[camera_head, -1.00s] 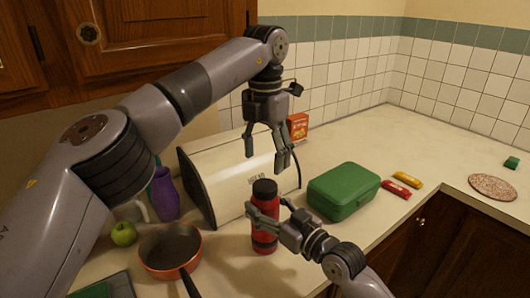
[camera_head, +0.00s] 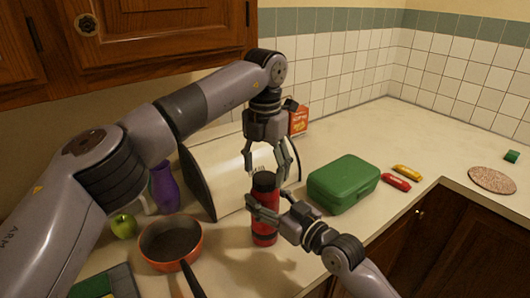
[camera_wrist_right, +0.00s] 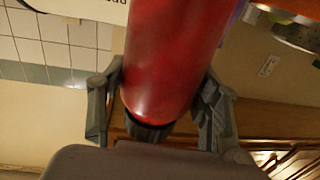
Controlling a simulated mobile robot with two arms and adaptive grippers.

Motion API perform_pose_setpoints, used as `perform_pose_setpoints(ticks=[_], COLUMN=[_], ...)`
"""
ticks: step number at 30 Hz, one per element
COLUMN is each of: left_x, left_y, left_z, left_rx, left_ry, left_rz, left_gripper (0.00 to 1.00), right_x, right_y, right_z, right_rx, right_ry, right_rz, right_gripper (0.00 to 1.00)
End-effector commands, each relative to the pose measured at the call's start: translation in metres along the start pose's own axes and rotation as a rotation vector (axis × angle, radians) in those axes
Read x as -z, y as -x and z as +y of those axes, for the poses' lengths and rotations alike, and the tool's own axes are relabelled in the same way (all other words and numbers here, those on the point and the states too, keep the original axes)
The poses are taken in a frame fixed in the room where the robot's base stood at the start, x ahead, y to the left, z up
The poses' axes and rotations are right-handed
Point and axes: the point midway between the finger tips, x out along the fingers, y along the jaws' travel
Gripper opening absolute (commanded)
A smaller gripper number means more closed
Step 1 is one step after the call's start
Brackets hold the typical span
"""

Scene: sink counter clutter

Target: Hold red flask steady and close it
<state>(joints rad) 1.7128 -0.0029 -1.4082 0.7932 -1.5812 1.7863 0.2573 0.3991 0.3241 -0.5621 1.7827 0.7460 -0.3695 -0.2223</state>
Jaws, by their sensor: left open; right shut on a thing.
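The red flask (camera_head: 264,227) stands upright on the counter with a black cap (camera_head: 264,181) on top. My right gripper (camera_head: 264,212) is shut on the flask's upper body from the right. In the right wrist view the red flask (camera_wrist_right: 172,55) sits between the two fingers of the right gripper (camera_wrist_right: 160,105). My left gripper (camera_head: 266,167) points down from above, open, with its fingertips around or just above the cap. Whether the fingers touch the cap cannot be told. How tightly the cap sits is not visible.
A cream bread bin (camera_head: 225,175) stands close behind the flask. A green lunch box (camera_head: 342,185) is to the right. An orange pan (camera_head: 150,261), a green apple (camera_head: 123,226) and a purple vase (camera_head: 164,188) are to the left. Snack bars (camera_head: 396,182) lie beyond the box.

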Motion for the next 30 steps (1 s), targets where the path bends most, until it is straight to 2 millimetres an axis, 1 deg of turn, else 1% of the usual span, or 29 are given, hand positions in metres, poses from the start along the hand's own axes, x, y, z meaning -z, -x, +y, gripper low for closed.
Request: perform_pose_setpoints(ticks=[1,3,6,16,30], left_x=[0.000,0.000,0.000,0.000,0.000], left_y=[-0.007,-0.013,-0.019,-0.021,-0.021], left_z=[0.001,0.001,0.001,0.000,0.000], left_rx=[0.000,0.000,-0.001,-0.001,-0.001], left_ry=[0.001,0.000,0.000,0.000,0.000], left_rz=[0.001,0.001,0.000,-0.001,0.000], left_gripper=[0.64,0.64,0.64,0.64,0.32], right_x=[0.000,0.000,0.000,0.000,0.000], right_y=[0.000,0.000,0.000,0.000,0.000], right_z=[0.000,0.000,0.000,0.000,0.000], right_rx=[0.000,0.000,0.000,0.000,0.000], right_ry=[-0.001,0.000,0.000,0.000,0.000], right_rz=[0.000,0.000,0.000,0.000,0.000], right_gripper=[0.00,0.00,0.00,0.00,0.00])
